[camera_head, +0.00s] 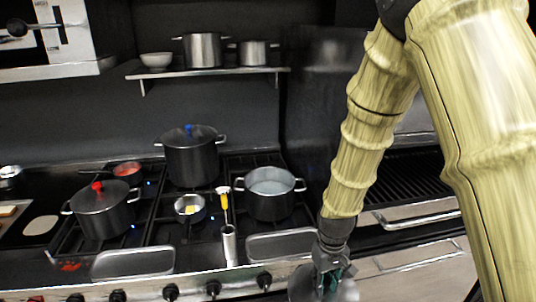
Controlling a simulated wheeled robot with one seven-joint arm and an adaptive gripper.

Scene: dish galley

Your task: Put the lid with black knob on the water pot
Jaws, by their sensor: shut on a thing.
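The water pot (270,198) stands uncovered on the stove, right of centre, with pale water inside and a handle on each side. My gripper (333,279) is at the bottom of the view, in front of the stove's front edge and to the right of and nearer than the water pot. It is shut on a round, glassy lid (302,284), which looks like the lid with the black knob. The knob is hidden between the fingers, and the lid's lower part is cut off by the picture's bottom edge.
A red-knobbed pot (104,216) and a tall blue-knobbed pot (190,162) stand left of the water pot. A small pan (190,208), a yellow-handled utensil (224,203) and a metal cylinder (229,244) are nearby. A shelf (215,72) with pots hangs above.

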